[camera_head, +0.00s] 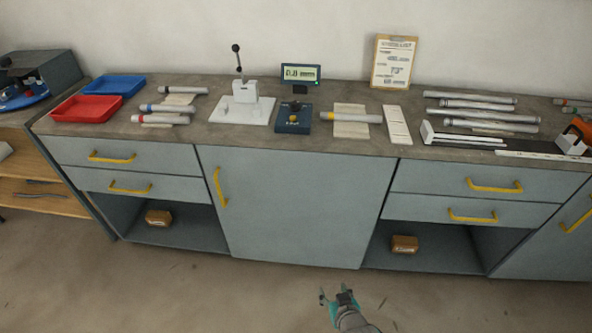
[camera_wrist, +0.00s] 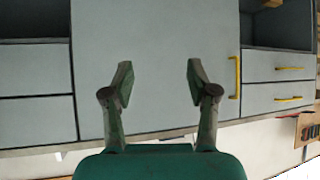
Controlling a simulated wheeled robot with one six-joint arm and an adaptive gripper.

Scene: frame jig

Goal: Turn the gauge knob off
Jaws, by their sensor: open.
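The gauge stands on the bench top near the middle in the head view. It has a dark blue base block (camera_head: 293,125) and a small lit display (camera_head: 300,74) behind it. My gripper (camera_head: 338,297) is low in front of the bench, well away from the gauge. In the wrist view my gripper (camera_wrist: 158,82) is open and empty, with a grey cabinet door behind its fingers. The gauge is not in the wrist view.
A white lever press (camera_head: 245,105) stands left of the gauge. A tube on a tan pad (camera_head: 350,127) lies to its right. Red (camera_head: 87,109) and blue (camera_head: 115,86) trays are at the left. Drawer handles (camera_head: 494,186) stick out from the bench front. The floor in front is clear.

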